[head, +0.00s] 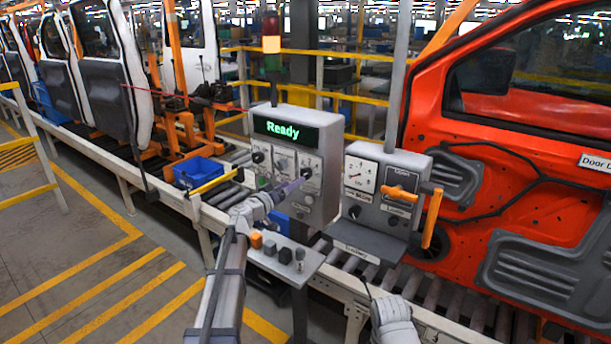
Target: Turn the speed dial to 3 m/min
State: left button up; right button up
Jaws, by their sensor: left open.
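A grey control box (318,148) with a green "Ready" display (283,130) stands beyond the conveyor edge. Its face carries a black knob at the left (258,157), a light dial in the middle (282,163) and a black knob at the right (306,173). Their labels are too small to read, so I cannot tell which is the speed dial. My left gripper (296,184) is open, its purplish fingers close to the right knob; I cannot tell whether they touch it. My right gripper (392,318) is at the bottom edge, its fingers not clearly seen.
A second grey box (367,219) with a gauge and orange handles stands to the right. A button panel (285,256) is below my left wrist. A red door (540,190) fills the right side.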

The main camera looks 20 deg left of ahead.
aim_at(307, 173)
pick_arm(q)
jog(key=x, duration=0.7)
jog(key=shift+f, duration=0.1)
jog(key=shift+c, duration=0.3)
jog(key=shift+w, duration=0.1)
grip_shut()
